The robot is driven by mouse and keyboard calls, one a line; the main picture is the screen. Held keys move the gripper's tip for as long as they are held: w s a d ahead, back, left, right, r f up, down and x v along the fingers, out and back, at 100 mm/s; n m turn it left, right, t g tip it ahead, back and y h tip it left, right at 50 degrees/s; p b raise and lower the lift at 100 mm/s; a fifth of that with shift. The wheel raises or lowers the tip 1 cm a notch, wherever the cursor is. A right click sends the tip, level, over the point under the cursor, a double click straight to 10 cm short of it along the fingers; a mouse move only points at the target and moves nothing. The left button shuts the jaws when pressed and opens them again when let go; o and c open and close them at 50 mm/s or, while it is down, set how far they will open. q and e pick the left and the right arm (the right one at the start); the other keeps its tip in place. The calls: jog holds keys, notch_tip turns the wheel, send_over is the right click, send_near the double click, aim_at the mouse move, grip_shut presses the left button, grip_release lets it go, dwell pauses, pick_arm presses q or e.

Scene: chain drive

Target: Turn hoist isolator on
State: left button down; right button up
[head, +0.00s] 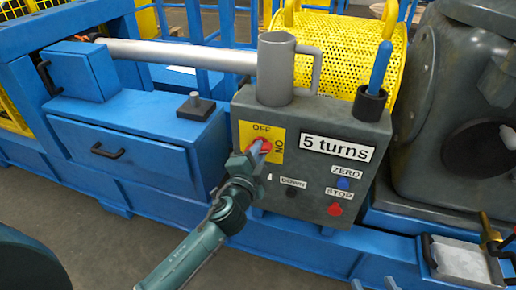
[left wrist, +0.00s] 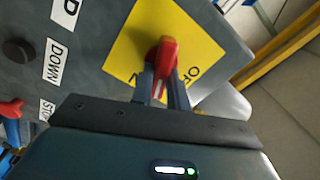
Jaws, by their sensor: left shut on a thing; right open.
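The hoist isolator is a red rotary handle (left wrist: 166,52) on a yellow plate (head: 276,145) on the front of the grey control box (head: 345,125). In the head view the plate reads OFF at the top and ON, turned sideways, at the right. My left gripper (head: 257,151) reaches up to the handle from below. In the left wrist view its two fingers (left wrist: 163,88) are shut on the red handle, one on each side. The fingers cover part of the handle and the lettering, so I cannot tell which mark it points at.
The box also bears a "5 turns" sign (head: 337,147), a blue ZERO button (head: 343,183), a red STOP button (head: 335,209) and a black DOWN button (head: 291,192). A grey mug (head: 285,75) and a blue-handled tool in a dark cup (head: 370,102) stand on top.

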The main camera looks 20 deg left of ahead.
pick_arm(q)
jog(key=m+p, duration=0.1)
jog(key=m, duration=0.3)
jog(key=shift+f+m, duration=0.15)
jog(key=shift+m, duration=0.15)
pick_arm(e)
jog(key=shift+s+d+r+m, duration=0.15)
jog(key=shift+d+r, duration=0.05)
jog(key=shift+r, duration=0.25)
jog(key=shift+s+d+r+m, duration=0.1)
jog(key=shift+d+r+m, duration=0.1)
jog(key=shift+r, duration=0.25)
pick_arm(q)
jog(key=c, duration=1.4)
grip_release()
jog(key=shift+o, duration=0.2)
pick_arm(e)
jog(key=shift+s+f, duration=0.1)
jog(key=shift+f, duration=0.05)
